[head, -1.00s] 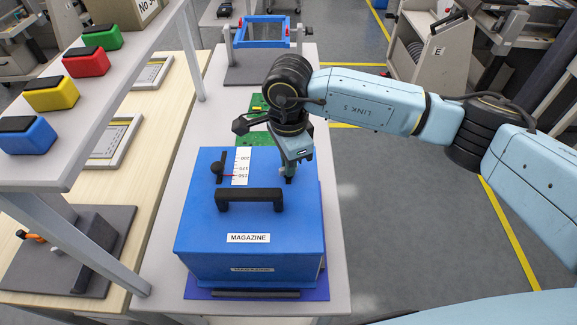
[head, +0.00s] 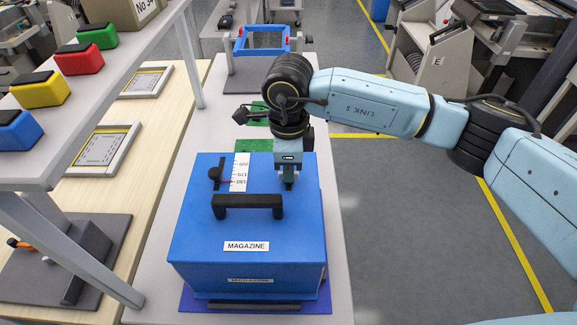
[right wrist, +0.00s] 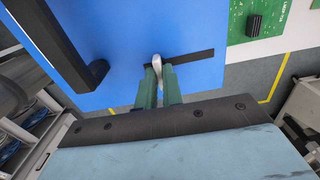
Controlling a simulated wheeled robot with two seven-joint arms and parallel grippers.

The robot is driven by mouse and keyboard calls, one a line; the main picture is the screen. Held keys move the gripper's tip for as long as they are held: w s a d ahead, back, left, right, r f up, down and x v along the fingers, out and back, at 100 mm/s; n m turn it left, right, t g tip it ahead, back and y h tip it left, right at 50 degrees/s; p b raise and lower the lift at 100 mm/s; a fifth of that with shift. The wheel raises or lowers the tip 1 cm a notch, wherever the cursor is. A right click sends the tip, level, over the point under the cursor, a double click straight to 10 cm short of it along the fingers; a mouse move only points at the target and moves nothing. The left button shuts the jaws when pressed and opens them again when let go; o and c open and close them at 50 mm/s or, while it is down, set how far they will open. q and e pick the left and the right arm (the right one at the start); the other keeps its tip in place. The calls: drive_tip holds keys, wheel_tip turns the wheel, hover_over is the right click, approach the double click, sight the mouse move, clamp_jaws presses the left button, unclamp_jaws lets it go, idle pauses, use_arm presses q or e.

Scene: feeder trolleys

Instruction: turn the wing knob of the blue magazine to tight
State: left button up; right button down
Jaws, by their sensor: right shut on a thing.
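The blue magazine (head: 190,235) is a box with a black handle (head: 248,200) and a MAGAZINE label on top. My right gripper (head: 288,184) points down at the far right part of its lid. In the right wrist view, its two green fingers (right wrist: 158,82) are shut on the silver wing knob (right wrist: 157,63), one on each side. The wing stands roughly in line with the fingers, across a black slot (right wrist: 195,58) in the blue lid. In the head view the gripper hides the wing knob. My left gripper is not in view.
A black knob (head: 215,173) and a white scale (head: 240,170) sit at the lid's left. Green circuit boards (head: 255,146) lie behind the magazine. A blue frame (head: 262,41) stands farther back.

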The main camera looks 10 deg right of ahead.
drive_tip(key=c, duration=1.5)
unclamp_jaws()
drive_tip(key=shift+c, duration=0.2)
wheel_tip(320, 180, up, 14)
drive_tip(key=shift+f+b, duration=0.25)
drive_tip(key=shift+b, duration=0.05)
drive_tip(key=shift+f, duration=0.1)
